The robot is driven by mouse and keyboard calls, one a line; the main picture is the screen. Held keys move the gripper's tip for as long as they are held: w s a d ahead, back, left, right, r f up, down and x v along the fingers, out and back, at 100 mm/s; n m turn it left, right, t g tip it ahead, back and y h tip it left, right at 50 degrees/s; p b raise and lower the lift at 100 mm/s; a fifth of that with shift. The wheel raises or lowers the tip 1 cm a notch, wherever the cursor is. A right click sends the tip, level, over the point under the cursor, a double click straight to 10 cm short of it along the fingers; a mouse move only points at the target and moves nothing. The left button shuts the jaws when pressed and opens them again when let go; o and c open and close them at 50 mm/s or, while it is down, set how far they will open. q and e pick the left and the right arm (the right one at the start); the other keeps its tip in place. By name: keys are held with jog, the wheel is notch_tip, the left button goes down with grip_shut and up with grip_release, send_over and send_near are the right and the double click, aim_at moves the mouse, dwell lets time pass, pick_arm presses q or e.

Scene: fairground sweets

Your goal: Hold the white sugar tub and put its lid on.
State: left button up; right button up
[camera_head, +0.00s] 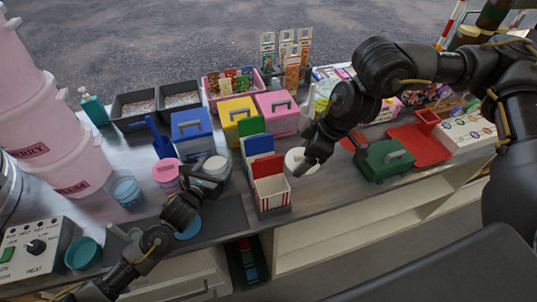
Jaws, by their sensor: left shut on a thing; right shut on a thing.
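The white sugar tub (216,165) is left of centre on the counter, partly covered by my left gripper (208,177). My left gripper is shut on the tub, which looks roughly upright. The white round lid (297,163) is to the right of the tub, beyond the row of coloured paper bags. My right gripper (309,158) comes from the upper right and is shut on the lid, apart from the tub. The fingertips of both grippers are hard to make out.
A rack of paper bags (271,193) stands between tub and lid. A pink tub (166,174) and blue tub (127,190) are left. Blue (192,136), yellow (236,108) and pink (278,121) boxes stand behind. A green box (386,166) is right.

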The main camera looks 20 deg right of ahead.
aim_at(292, 167)
jog(key=shift+n, duration=0.6)
jog(key=a, duration=0.1)
jog(key=s+a, duration=0.1)
jog(key=a, duration=0.1)
jog(key=s+a, duration=0.1)
jog(key=shift+s+a, duration=0.25)
jog(key=a+n, duration=0.1)
jog(key=a, duration=1)
jog(key=w+a+m, duration=0.1)
jog(key=w+a, duration=0.2)
jog(key=w, duration=0.5)
jog(key=w+a+m, duration=0.1)
jog(key=w+a, duration=0.2)
jog(key=w, duration=0.6)
jog(key=shift+a, duration=0.15)
jog(key=shift+f, duration=0.2)
jog(key=shift+f, duration=3.05)
jog(key=shift+f, duration=0.15)
jog(key=o, duration=0.9)
